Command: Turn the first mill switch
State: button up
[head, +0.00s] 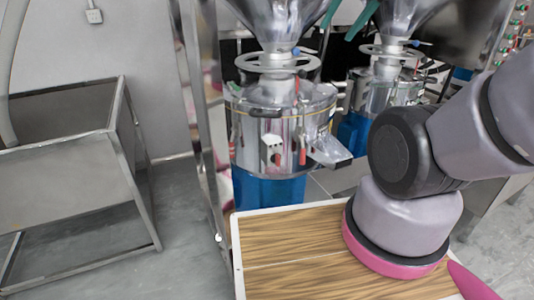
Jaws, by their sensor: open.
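The nearer mill (283,120) stands upright in the middle of the head view. It has a shiny steel drum, a steel funnel (278,18) above and a blue lower body (268,190). A small whitish plate with dark and red marks (272,148) is on the drum front; I cannot tell if it is the switch. A red handle (302,152) is to its right, beside a steel spout (328,152). A second, similar mill (368,92) stands behind to the right, partly hidden by my arm. My gripper is not in view.
A steel post (205,110) rises left of the nearer mill. A wood-topped board (290,255) with a white rim fills the lower middle. A button panel (515,30) is at upper right.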

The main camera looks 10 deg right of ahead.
aim_at(275, 159)
jog(key=k+j, duration=0.15)
jog(key=j, duration=0.25)
jog(key=k+j+z, duration=0.1)
jog(key=j, duration=0.3)
jog(key=k+j, duration=0.15)
jog(key=j, duration=0.2)
jog(key=k+j, duration=0.15)
jog(key=j, duration=0.25)
jog(key=z, duration=0.05)
